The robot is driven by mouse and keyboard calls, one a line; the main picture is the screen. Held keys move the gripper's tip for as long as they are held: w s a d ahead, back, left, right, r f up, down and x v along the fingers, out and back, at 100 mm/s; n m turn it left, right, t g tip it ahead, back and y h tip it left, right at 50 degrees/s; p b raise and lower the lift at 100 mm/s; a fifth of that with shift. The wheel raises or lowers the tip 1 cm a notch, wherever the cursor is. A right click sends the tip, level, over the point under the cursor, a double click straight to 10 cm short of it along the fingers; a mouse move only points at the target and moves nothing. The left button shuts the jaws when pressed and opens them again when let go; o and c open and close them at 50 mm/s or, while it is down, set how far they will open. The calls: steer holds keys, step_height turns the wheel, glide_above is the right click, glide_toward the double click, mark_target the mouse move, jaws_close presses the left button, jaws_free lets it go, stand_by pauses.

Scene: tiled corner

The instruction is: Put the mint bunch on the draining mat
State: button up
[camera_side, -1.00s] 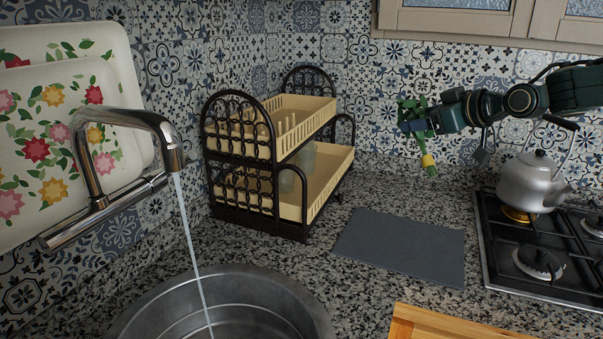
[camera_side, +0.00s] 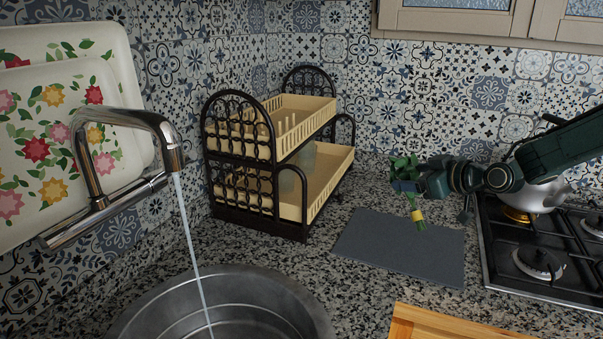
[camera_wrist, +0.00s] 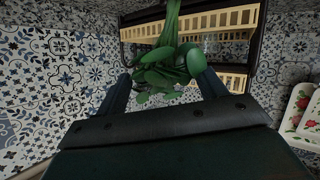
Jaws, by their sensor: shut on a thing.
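The mint bunch (camera_side: 415,208) is green with a yellow band around its stems. My gripper (camera_side: 404,187) is shut on it above the draining mat. The bunch hangs slightly tilted, with its stem ends low over the mat; I cannot tell whether they touch it. The grey draining mat (camera_side: 385,257) lies flat on the speckled counter. In the wrist view the mint bunch (camera_wrist: 165,66) shows as leaves and a stalk between the two fingers of my gripper (camera_wrist: 165,88).
A two-tier dish rack (camera_side: 318,180) stands left of the mat. A gas hob (camera_side: 515,262) with a kettle (camera_side: 548,195) is at the right, partly behind my arm. A wooden board (camera_side: 430,325) is at the front. The sink (camera_side: 150,310) has running water (camera_side: 190,240).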

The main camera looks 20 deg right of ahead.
mark_target(415, 198)
steer(key=shift+f, duration=3.2)
steer(key=shift+f, duration=0.1)
steer(key=o, duration=1)
steer(key=shift+c, duration=0.2)
steer(key=shift+s+d+r, duration=0.15)
steer(key=shift+s+r, duration=0.2)
steer(key=shift+s, duration=0.15)
steer(key=v, duration=1.1)
